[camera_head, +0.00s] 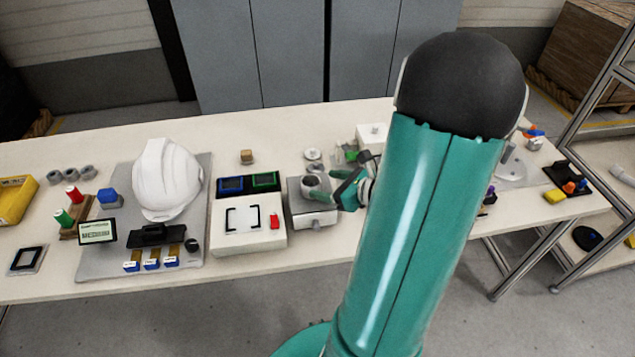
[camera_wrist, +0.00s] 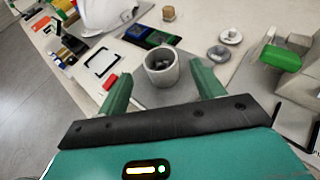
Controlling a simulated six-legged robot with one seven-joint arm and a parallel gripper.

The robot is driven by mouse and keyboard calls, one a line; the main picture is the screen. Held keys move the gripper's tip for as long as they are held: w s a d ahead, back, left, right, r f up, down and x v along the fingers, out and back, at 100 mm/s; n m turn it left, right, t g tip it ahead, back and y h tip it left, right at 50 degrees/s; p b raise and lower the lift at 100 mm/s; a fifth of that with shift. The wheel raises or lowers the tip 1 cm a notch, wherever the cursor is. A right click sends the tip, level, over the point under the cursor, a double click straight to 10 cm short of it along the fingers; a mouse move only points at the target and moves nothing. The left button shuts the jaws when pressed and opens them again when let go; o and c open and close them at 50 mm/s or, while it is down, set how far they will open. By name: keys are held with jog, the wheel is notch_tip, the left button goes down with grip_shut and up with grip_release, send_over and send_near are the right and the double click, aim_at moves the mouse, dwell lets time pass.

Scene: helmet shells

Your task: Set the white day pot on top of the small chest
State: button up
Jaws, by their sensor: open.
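The white day pot (camera_head: 316,184), a pale grey open-topped cup, stands upright and appears to rest on top of the small chest (camera_head: 312,217), a grey box with a knob on its front. In the wrist view the pot (camera_wrist: 162,72) shows some dark content or shading inside, and the chest's grey top (camera_wrist: 148,96) shows around its base. My gripper (camera_head: 334,188) is open beside the pot. In the wrist view its green fingers (camera_wrist: 160,82) lie on either side of the pot, with a visible gap on both sides.
Left of the chest is a white box (camera_head: 248,238) with blue and green trays behind it. A white helmet (camera_head: 166,180) stands on a grey mat farther left. Small round lids (camera_wrist: 230,37) lie behind the pot. A green-topped item (camera_wrist: 281,58) is at the right.

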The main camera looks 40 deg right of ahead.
jog(key=v, duration=0.7)
jog(key=w+a+r+n+g+y, duration=0.2)
jog(key=a+r+n+g, duration=0.15)
jog(key=a+n, duration=0.55)
jog(key=w+a+r+n+g+y, duration=0.15)
jog(key=a+n+g, duration=0.25)
jog(key=a+n, duration=0.55)
jog(key=s+a+r+n+h, duration=0.1)
jog(key=a+r+n+h, duration=0.2)
jog(key=n, duration=0.4)
jog(key=s+a+r+n+h, duration=0.2)
jog(key=a+r+n+h, duration=0.1)
jog(key=a+r+n, duration=0.3)
jog(key=shift+s+a+r+n, duration=0.3)
jog(key=shift+a+r+n, duration=0.05)
jog(key=shift+a+n, duration=0.9)
jog(key=shift+d, duration=0.1)
jog(key=c, duration=0.7)
jog(key=shift+d, duration=0.1)
